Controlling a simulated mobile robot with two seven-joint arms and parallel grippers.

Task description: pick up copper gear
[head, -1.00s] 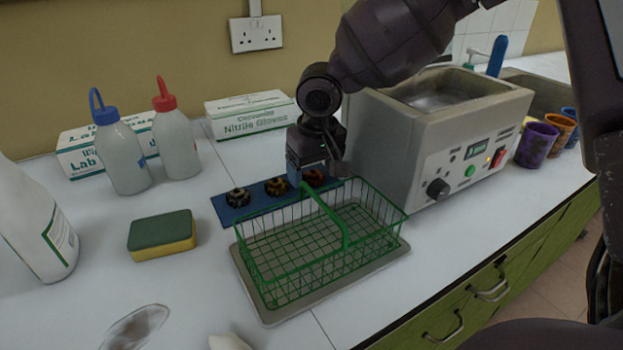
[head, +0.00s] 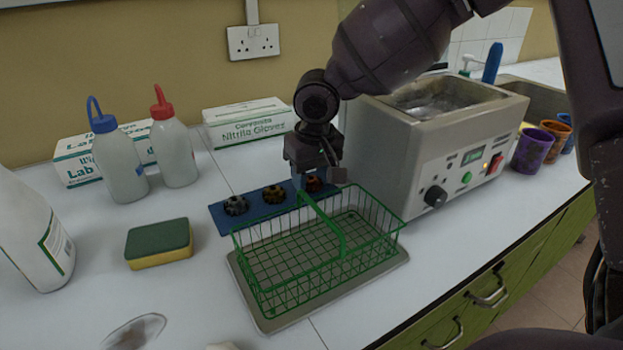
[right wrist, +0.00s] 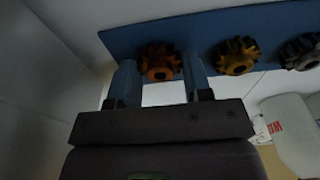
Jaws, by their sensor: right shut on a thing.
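The copper gear (head: 314,183) is at the right end of the row on the blue mat (head: 219,214). In the right wrist view the copper gear (right wrist: 158,62) sits between my two blue fingertips. My right gripper (head: 312,178) is shut on it, low over the mat, behind the green wire basket; its body partly hides the fingers and gear in the head view. I cannot tell whether the gear is clear of the mat. A brass gear (head: 273,194) and a dark grey gear (head: 236,205) stand to its left. My left gripper is not in view.
The green wire basket (head: 343,232) with its raised handle stands on a tray (head: 262,318) just in front. A grey heated bath (head: 410,165) is close on the right. A sponge (head: 158,243) and bottles (head: 118,160) stand left. The counter's front left is mostly clear.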

